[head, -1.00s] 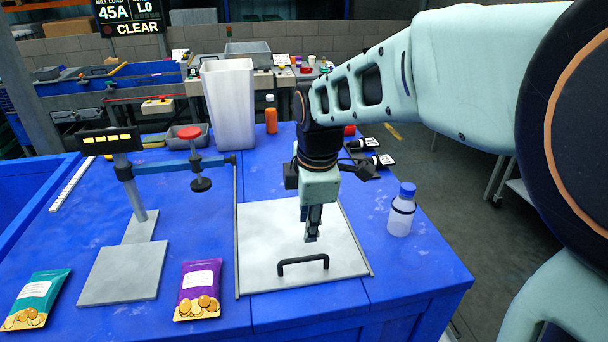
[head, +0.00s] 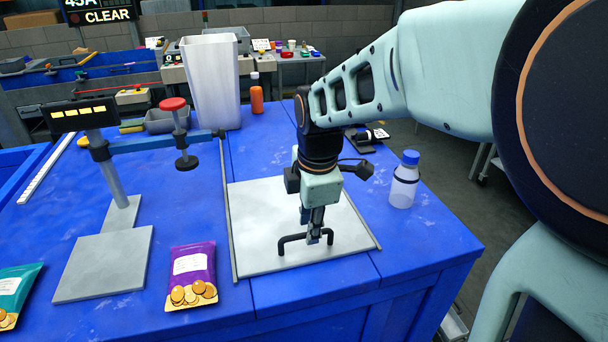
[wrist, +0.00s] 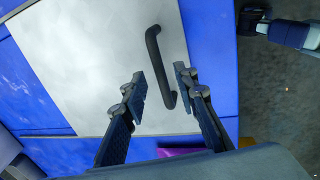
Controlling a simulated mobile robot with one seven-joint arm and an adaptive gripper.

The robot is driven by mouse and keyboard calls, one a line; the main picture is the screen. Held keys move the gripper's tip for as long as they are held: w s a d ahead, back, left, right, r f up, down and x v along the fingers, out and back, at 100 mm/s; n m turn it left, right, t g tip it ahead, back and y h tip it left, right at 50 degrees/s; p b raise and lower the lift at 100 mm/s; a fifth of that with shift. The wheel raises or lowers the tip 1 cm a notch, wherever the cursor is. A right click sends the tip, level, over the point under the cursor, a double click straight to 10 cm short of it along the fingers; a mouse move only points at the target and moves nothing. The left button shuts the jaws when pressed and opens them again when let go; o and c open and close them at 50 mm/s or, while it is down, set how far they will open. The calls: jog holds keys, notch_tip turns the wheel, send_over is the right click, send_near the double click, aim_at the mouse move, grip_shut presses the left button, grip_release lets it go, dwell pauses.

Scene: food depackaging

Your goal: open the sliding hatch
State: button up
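The sliding hatch is a pale grey panel (head: 258,212) set in the blue table, with thin rails along its sides; its panel also fills much of the wrist view (wrist: 85,55). It looks closed, with no gap visible. A black bar handle (head: 291,239) stands near its front edge. My gripper (head: 315,239) points down at the right part of the handle. In the wrist view my gripper (wrist: 161,82) is open, with the handle (wrist: 157,58) showing between its fingertips. I cannot tell whether either finger touches it.
A purple snack packet (head: 192,275) and a grey plate (head: 103,263) lie left of the hatch. A clamp stand with a red knob (head: 173,104) rises behind them. A blue-capped bottle (head: 404,181) stands to the right. A tall white bin (head: 212,82) stands behind.

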jog(key=shift+w+f, duration=0.1)
jog(key=shift+f, duration=0.5)
grip_shut()
